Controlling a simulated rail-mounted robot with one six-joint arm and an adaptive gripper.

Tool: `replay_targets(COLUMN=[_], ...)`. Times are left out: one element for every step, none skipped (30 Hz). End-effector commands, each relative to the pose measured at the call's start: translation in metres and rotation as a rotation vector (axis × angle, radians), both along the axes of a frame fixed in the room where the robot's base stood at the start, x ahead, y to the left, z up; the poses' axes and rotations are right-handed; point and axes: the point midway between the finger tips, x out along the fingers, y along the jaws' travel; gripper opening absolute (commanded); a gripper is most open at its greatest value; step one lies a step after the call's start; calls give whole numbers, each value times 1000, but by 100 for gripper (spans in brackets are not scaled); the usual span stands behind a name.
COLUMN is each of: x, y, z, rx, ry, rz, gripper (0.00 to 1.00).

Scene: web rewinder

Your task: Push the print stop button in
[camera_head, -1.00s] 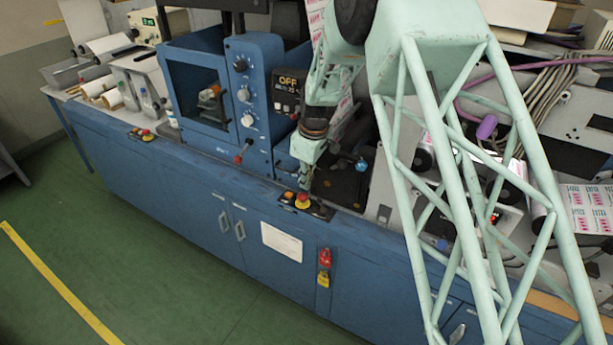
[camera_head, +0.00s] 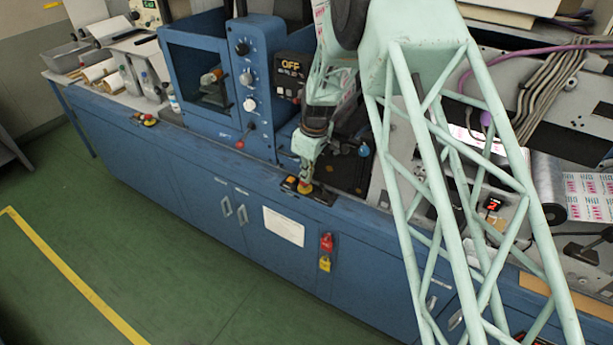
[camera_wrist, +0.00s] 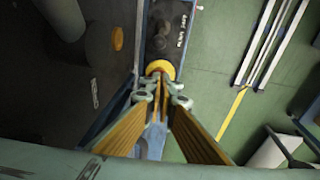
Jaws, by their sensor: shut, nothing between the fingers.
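The print stop button (camera_head: 305,188) is a red knob with a yellow collar on a small black panel (camera_head: 321,195) along the front edge of the blue machine. My gripper (camera_head: 306,178) points down right over the button, its fingers shut and empty. In the head view the tip covers much of the knob. In the wrist view the shut fingertips (camera_wrist: 158,82) overlap the yellow collar (camera_wrist: 159,66), and white lettering shows on the dark panel beyond. The red cap is hidden there, so I cannot tell whether it is touched or pressed in.
An orange button (camera_head: 291,180) sits just left of the stop button. Green floor in front is clear.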

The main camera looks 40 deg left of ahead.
Motion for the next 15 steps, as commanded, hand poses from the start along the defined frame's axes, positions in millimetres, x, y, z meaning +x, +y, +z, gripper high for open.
replay_targets(x=[0, 0, 0, 0, 0, 0, 0, 0, 0, 0, 0, 0, 0, 0, 0], y=[0, 0, 0, 0, 0, 0, 0, 0, 1, 1, 1, 1, 1, 1, 1], z=[0, -1, -2, -3, -4, -6, -8, -10, -13, -15, -17, -20, -21, -22, -24], rx=[0, 0, 0, 0, 0, 0, 0, 0, 0, 0, 0, 0, 0, 0, 0], ry=[0, 0, 0, 0, 0, 0, 0, 0, 0, 0, 0, 0, 0, 0, 1], rz=[0, 0, 0, 0, 0, 0, 0, 0, 0, 0, 0, 0, 0, 0, 0], gripper=[0, 0, 0, 0, 0, 0, 0, 0, 0, 0, 0, 0, 0, 0, 0])
